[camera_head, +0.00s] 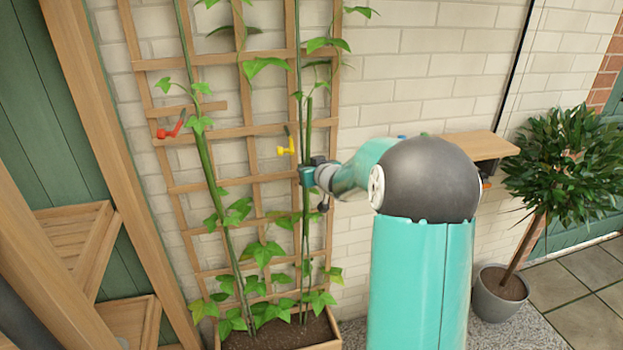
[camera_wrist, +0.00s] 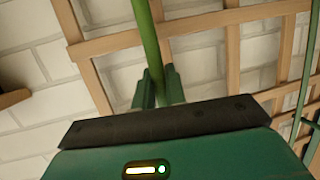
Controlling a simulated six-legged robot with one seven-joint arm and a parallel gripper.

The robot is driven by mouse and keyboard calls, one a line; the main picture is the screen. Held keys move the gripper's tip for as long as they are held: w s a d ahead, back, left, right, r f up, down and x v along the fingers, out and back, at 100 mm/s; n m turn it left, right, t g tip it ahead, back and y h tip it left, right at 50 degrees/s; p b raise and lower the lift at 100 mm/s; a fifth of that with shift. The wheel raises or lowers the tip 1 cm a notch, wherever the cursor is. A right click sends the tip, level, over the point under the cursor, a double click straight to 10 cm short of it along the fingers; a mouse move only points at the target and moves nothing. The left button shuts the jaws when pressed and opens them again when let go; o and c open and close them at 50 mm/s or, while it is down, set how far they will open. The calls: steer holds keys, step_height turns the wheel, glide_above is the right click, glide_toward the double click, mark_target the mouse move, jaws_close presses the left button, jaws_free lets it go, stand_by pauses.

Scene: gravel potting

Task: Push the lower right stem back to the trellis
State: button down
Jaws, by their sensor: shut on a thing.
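The wooden trellis (camera_head: 228,132) stands against the brick wall with climbing stems on it. The lower right stem (camera_head: 307,150) rises from the planter along the right side of the trellis. My gripper (camera_head: 305,175) is at this stem, partly hidden by my own wrist. In the wrist view the green stem (camera_wrist: 148,40) runs down between the two fingers of my gripper (camera_wrist: 158,84), which are shut on it. The trellis bars (camera_wrist: 205,22) show behind the stem; whether the stem touches them I cannot tell.
A red clip (camera_head: 171,127) and a yellow clip (camera_head: 287,147) sit on the trellis to the left of my gripper. A wooden planter (camera_head: 327,346) holds the stems. A wall shelf (camera_head: 480,146) and a potted tree (camera_head: 500,293) stand to the right.

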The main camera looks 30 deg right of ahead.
steer(key=w+g, duration=0.1)
steer(key=w, duration=0.2)
steer(key=shift+d, duration=0.1)
steer(key=c, duration=1.7)
jaws_free()
steer(key=shift+w, duration=0.1)
steer(key=shift+o, duration=1.2)
steer(key=shift+w+d+f, duration=0.1)
steer(key=shift+w+f, duration=0.05)
steer(key=shift+w, duration=0.05)
steer(key=v, duration=1.4)
steer(key=shift+s+r, duration=0.15)
steer(key=shift+r, duration=0.15)
steer(key=shift+d, duration=0.15)
